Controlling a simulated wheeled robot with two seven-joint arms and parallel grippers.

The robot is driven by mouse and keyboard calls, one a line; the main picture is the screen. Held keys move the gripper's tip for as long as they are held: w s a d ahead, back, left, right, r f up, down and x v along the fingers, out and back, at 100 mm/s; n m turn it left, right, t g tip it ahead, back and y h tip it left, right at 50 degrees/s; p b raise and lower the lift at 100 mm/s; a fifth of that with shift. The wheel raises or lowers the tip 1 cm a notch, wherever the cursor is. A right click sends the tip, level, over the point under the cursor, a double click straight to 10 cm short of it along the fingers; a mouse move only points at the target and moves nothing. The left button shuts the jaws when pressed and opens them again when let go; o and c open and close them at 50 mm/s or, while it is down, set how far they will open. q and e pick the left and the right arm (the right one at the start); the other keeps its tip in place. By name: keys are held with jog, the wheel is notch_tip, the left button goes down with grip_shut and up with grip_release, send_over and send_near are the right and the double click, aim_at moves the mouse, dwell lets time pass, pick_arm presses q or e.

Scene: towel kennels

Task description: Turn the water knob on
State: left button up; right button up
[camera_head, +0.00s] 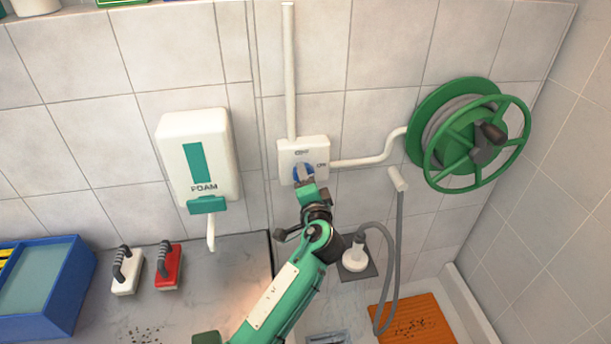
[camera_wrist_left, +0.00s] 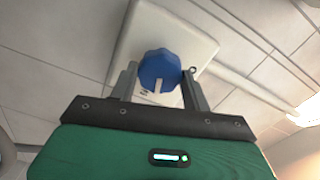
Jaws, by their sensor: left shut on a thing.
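The blue water knob (camera_head: 303,172) sits on a white wall box (camera_head: 288,152) with printed labels above and to the right of it. In the left wrist view the knob (camera_wrist_left: 159,69) lies between the two dark fingers of my left gripper (camera_wrist_left: 160,82), with a white pointer mark on its face toward the gripper. The white box (camera_wrist_left: 190,35) fills the space behind it. My left gripper (camera_head: 306,184) reaches up to the knob in the head view and is shut on it, covering its lower part. My right gripper is in neither view.
A white foam dispenser (camera_head: 198,155) hangs left of the box. A green hose reel (camera_head: 470,135) is on the wall to the right, joined by a white pipe (camera_head: 365,160). A grey hose (camera_head: 398,240) hangs below. Brushes (camera_head: 168,267) and a blue bin (camera_head: 62,300) stand lower left.

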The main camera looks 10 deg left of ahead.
pick_arm(q)
jog(key=shift+m+p, duration=0.75)
jog(key=shift+m, duration=0.85)
jog(key=o, duration=1)
jog(key=b+v, duration=0.5)
jog(key=v, duration=0.8)
jog(key=shift+s+d, duration=0.15)
jog(key=shift+s, duration=0.2)
